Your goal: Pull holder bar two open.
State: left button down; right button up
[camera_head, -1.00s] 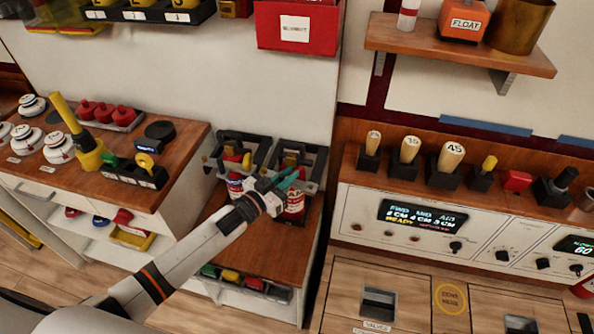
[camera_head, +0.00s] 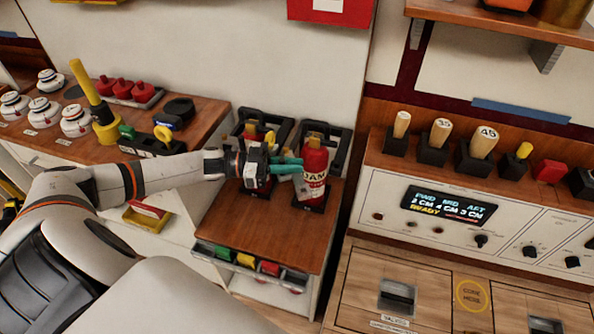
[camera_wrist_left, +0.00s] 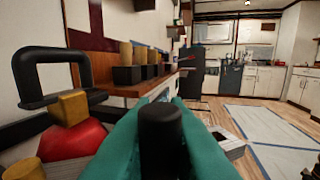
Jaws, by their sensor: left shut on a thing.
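Two black holders stand side by side at the back of the small wooden cabinet top. The left holder's arched black bar (camera_head: 262,114) and the right holder's arched bar (camera_head: 346,150) show behind red bottles with yellow tops. The right red bottle (camera_head: 314,180) has a white label; the left one is mostly hidden by my wrist. My left gripper (camera_head: 289,166) reaches in from the left, its teal fingers in front of the right bottle's left side. In the left wrist view, the fingers are shut on a black rounded bar (camera_wrist_left: 161,130). I cannot tell which holder it belongs to.
The front of the cabinet top (camera_head: 262,236) is clear. A counter with a yellow lever (camera_head: 92,95), white knobs and red pieces lies to the left. A control console with a lit display (camera_head: 448,204) and wooden-handled levers stands close on the right.

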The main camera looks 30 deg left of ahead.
pick_arm(q)
jog(key=shift+s+a+m+g+h+b, duration=0.2)
jog(key=shift+m+g+h+b, duration=0.2)
jog(key=shift+g, duration=0.1)
pick_arm(e)
jog(key=shift+s+f, duration=0.45)
jog(key=shift+f, duration=0.2)
pick_arm(q)
jog(key=c, duration=1.4)
grip_release()
jog(key=shift+c, duration=0.2)
notch_tip(320, 180, up, 10)
pick_arm(e)
jog(key=shift+w, duration=0.1)
